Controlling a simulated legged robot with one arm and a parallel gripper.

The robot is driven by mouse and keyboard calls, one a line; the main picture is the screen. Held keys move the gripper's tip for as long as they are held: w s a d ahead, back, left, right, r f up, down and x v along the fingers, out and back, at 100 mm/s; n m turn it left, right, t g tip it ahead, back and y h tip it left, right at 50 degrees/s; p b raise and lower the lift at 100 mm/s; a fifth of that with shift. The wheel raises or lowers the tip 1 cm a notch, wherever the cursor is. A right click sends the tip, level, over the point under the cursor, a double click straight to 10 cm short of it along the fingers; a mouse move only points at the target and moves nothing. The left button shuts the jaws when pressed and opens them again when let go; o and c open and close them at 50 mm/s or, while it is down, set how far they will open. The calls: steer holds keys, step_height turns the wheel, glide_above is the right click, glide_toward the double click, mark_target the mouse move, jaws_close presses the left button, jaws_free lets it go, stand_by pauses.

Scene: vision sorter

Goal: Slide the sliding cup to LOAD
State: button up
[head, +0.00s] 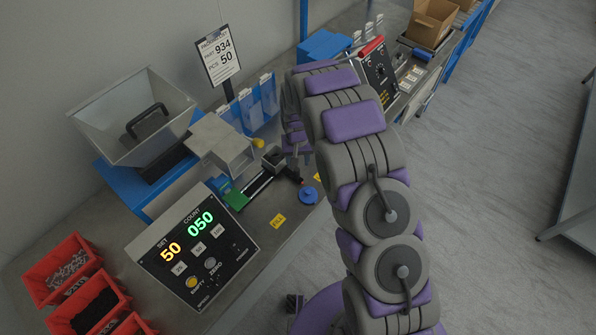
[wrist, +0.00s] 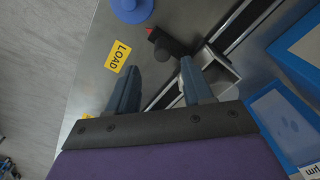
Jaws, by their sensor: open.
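The sliding cup looks like the small dark block (head: 273,158) on the rail in the head view, beside my arm. In the wrist view a black handle with a red tip (wrist: 168,42) sticks out near a grey block (wrist: 222,76) at the rail. My gripper (wrist: 160,66) is open, its two fingers apart and pointing towards the handle; nothing is visibly held. Whether a finger touches the handle or block cannot be told. The yellow LOAD label (wrist: 118,55) lies flat on the metal bench, left of the handle in the wrist view.
A blue round knob (head: 308,195) stands near the bench edge. The counter panel (head: 193,247) reads SET 50 and COUNT 050. A grey hopper (head: 135,115) stands behind it, and red bins (head: 62,268) are at the lower left. Blue-and-clear holders (head: 258,103) line the back.

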mark_target(295, 169)
steer(key=f, duration=0.4)
steer(key=a+f, duration=0.1)
steer(key=f, duration=0.1)
steer(key=shift+f+b, duration=0.1)
steer(key=shift+b, duration=0.25)
steer(key=shift+d+f, duration=0.55)
steer(key=shift+a, duration=0.2)
steer(key=shift+a, duration=0.25)
steer(key=c, duration=0.3)
steer(key=shift+d, duration=0.2)
jaws_close()
